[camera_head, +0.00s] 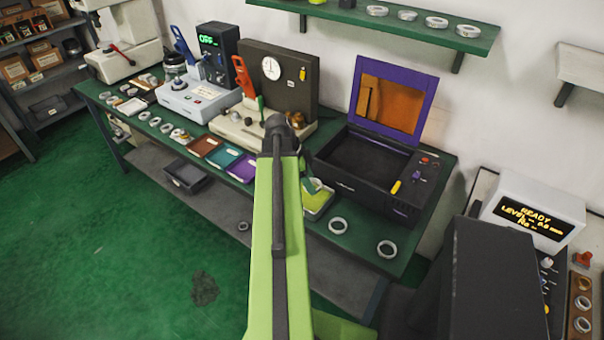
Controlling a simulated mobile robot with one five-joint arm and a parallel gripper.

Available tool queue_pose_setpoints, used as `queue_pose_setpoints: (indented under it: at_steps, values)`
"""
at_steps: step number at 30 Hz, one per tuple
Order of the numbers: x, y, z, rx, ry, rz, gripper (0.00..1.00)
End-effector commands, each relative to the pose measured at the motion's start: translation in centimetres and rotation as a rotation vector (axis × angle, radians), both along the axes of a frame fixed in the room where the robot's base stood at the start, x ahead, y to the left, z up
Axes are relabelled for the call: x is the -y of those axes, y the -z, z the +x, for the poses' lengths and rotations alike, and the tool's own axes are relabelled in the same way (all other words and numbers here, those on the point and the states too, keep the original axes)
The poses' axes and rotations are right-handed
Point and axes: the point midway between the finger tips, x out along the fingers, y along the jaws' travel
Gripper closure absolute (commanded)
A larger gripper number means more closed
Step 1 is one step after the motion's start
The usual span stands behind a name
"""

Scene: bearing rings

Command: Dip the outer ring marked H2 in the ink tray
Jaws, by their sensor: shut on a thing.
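My green arm (279,245) rises through the middle of the view to a dark joint (275,128). My gripper is hidden behind the arm, so its fingers and anything in them do not show. Two pale rings lie on the bench right of the arm, a nearer-centre ring (338,226) and a right ring (387,249). No H2 mark can be read on any ring. A small pale tray with a yellow-green inside (319,203) sits just right of the arm. I cannot tell whether it is the ink tray. A dark green piece shows over its left edge.
The green bench (358,237) also holds a black box with an open purple lid (353,108), red (206,146), teal (222,160) and purple (243,168) flat trays, and a dial stand (290,90). Several rings lie at the left. A READY display (535,215) stands right.

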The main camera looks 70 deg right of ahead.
Motion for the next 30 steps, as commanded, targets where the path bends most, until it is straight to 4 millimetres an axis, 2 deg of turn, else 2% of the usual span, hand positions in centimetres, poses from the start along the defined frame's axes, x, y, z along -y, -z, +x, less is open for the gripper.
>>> queue_pose_setpoints:
  at_steps: [1, 3, 5, 11, 24, 30]
  values:
    - [1.6, -0.4, 1.5, 0.000, -0.010, 0.000, 0.89]
    - [2.6, -0.6, 2.9, 0.000, -0.021, 0.000, 0.89]
    - [2.9, -0.6, 3.2, 0.000, -0.024, 0.000, 0.89]
    - [2.6, 0.1, 3.1, 0.000, -0.022, 0.000, 0.89]
    - [2.6, 4.4, 2.9, 0.000, -0.020, 0.000, 0.89]
    - [2.7, 4.5, 2.9, 0.000, -0.019, 0.000, 0.89]
